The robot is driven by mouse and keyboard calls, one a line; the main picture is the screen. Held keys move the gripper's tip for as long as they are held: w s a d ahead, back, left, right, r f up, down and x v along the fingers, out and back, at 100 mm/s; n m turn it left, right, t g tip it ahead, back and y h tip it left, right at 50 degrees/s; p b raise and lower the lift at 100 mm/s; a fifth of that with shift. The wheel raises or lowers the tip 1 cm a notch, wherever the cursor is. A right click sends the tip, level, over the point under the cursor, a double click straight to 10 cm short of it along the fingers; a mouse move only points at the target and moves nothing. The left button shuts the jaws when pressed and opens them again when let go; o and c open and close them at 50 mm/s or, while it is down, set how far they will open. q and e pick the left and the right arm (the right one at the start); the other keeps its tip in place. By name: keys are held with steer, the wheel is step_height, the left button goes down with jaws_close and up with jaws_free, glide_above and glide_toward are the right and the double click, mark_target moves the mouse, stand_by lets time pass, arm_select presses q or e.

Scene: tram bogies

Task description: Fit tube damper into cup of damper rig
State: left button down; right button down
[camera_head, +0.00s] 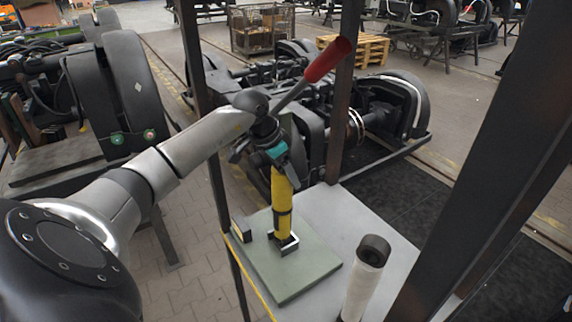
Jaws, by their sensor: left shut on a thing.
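The tube damper (283,188) is a yellow tube with a dark band round its middle. It stands about upright over the green-grey plate of the damper rig (305,272). Its lower end is at a small dark and metallic cup (287,247) on that plate; I cannot tell how deep it sits inside. My left gripper (278,156) is shut on the damper's upper end, coming in from the left. The fingers and wrist hide the top of the tube. My right gripper is not in view.
A red-handled lever (328,60) slants up right behind my left wrist. A small block (242,231) sits left of the cup. A pale cylinder with a black top (367,267) stands at front right. Dark posts (345,95) frame the bench. Bogies (385,100) stand behind.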

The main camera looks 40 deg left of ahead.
arm_select(q)
steer(key=shift+w+r, duration=0.1)
steer(key=shift+c, duration=0.2)
jaws_free()
steer(key=v, duration=1.2)
steer(key=shift+s, duration=0.2)
